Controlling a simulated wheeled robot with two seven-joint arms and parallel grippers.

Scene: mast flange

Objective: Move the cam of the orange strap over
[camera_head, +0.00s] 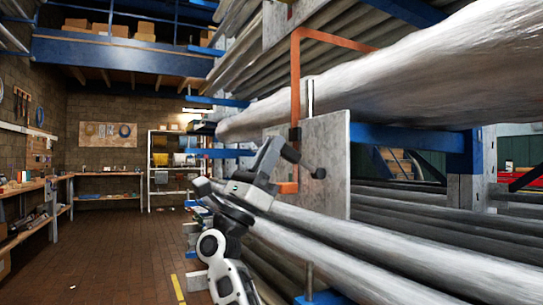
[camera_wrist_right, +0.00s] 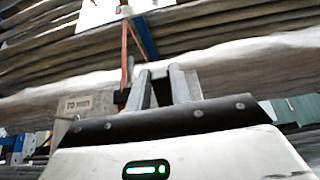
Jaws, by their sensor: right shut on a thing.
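The orange strap (camera_head: 295,80) runs down from the upper pipes past a grey plate, and a short orange piece (camera_head: 288,187) shows lower down. Its cam (camera_head: 294,134) is a small dark block on the strap, at the plate's left edge. My right gripper (camera_head: 281,148) is raised at the cam, its fingers just below the dark block. In the right wrist view the fingers (camera_wrist_right: 162,75) stand close together, with the strap (camera_wrist_right: 124,65) to their left. The gripper is shut on what seems to be the cam; the contact is small and partly hidden. My left gripper is out of view.
The grey plate (camera_head: 325,155) stands right behind the gripper, with a dark knob (camera_head: 318,173) on it. A thick wrapped pipe (camera_head: 400,85) lies above, and long pipes (camera_head: 390,250) lie below. The brick floor (camera_head: 120,250) at left is open.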

